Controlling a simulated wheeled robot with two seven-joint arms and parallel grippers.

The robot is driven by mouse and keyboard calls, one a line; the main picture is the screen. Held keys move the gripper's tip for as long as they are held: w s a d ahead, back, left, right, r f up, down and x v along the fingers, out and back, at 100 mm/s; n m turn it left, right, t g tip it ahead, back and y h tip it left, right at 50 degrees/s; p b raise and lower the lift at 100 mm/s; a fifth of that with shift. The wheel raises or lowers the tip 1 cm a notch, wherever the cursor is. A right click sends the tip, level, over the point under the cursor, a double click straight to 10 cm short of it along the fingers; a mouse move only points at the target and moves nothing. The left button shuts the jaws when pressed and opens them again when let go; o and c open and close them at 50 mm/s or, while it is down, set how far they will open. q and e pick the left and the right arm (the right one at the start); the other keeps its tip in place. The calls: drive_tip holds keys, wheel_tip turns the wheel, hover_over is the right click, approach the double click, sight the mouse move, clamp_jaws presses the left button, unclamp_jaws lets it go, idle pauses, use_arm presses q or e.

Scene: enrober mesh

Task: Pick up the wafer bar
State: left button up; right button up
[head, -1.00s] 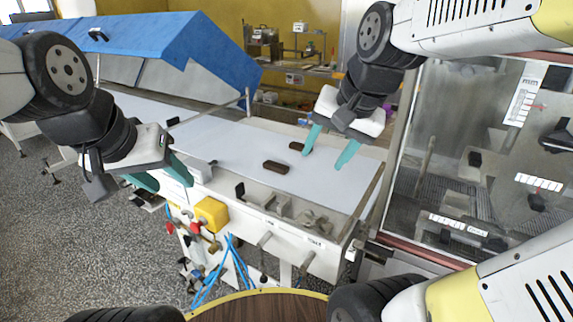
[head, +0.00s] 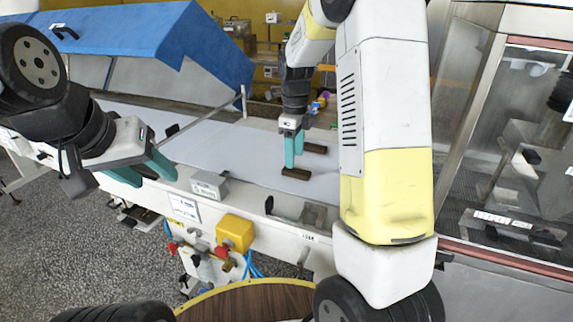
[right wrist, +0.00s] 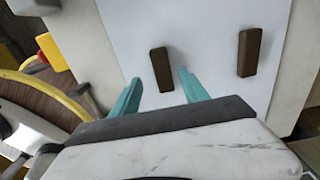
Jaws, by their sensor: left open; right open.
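Two dark brown wafer bars lie on the white belt. The nearer bar (head: 296,174) is just below my right gripper (head: 294,159), and the farther bar (head: 315,148) lies a little behind it. In the right wrist view, the nearer bar (right wrist: 162,69) lines up with the gap between my open teal fingers (right wrist: 160,78). The other bar (right wrist: 249,52) lies to the right, outside the fingers. I cannot tell whether the fingertips reach down beside the bar. My left gripper (head: 152,176) is open and empty over the belt machine's front edge at the left.
The white belt (head: 225,150) is clear to the left of the bars. A blue hood (head: 130,45) covers its far left part. A yellow box (head: 235,233) is on the machine's front. A glass-fronted cabinet (head: 520,130) stands at the right.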

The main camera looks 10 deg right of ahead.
sight(294, 170)
drive_tip(key=f, duration=0.5)
drive_tip(key=shift+w, duration=0.2)
drive_tip(key=c, duration=1.1)
